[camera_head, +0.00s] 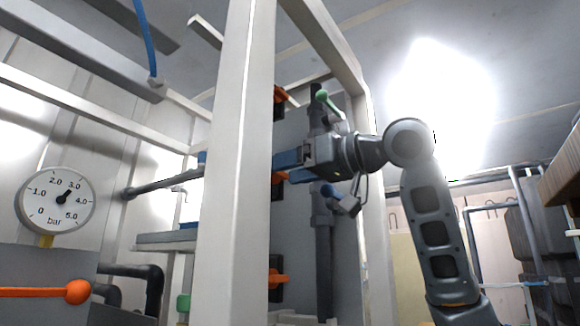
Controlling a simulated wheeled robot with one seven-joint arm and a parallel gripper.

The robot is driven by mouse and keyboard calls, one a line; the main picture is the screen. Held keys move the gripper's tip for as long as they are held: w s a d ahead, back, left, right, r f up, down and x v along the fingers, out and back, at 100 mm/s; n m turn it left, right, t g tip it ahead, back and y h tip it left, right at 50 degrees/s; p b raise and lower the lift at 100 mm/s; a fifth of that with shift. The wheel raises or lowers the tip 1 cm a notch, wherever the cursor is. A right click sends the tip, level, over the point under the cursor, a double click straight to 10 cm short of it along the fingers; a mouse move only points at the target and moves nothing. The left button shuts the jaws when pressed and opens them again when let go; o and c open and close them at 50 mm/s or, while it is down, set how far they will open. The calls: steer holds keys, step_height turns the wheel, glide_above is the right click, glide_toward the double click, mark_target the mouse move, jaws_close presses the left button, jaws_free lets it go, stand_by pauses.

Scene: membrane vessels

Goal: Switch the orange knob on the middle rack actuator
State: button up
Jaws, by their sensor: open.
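Several orange knobs on dark actuators line the grey rack panel just right of the white post. The middle orange knob (278,178) shows only in part, close to the blue fingertips and the post. The upper orange knob (280,95) and the lower orange knob (279,278) sit above and below it. My gripper (285,168) comes in from the right, with its blue fingers open and pointing left at the middle knob. I cannot tell whether the fingers touch the knob or stand around it.
A white upright post (236,170) stands directly left of the knobs. A dark vertical pipe (322,250) runs behind my gripper, with a green-ended handle (322,97) above. A pressure gauge (55,200) and an orange lever (76,291) are at far left.

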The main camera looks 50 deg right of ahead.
steer(key=c, duration=1.1)
steer(key=shift+o, duration=0.2)
steer(key=shift+n, duration=0.3)
steer(key=shift+a+f+n+b, duration=0.1)
steer(key=shift+n+b, duration=0.55)
steer(key=shift+n, duration=3.15)
steer(key=shift+a+f+n+b, duration=0.1)
steer(key=shift+n+b, duration=0.55)
steer(key=shift+n, duration=3.15)
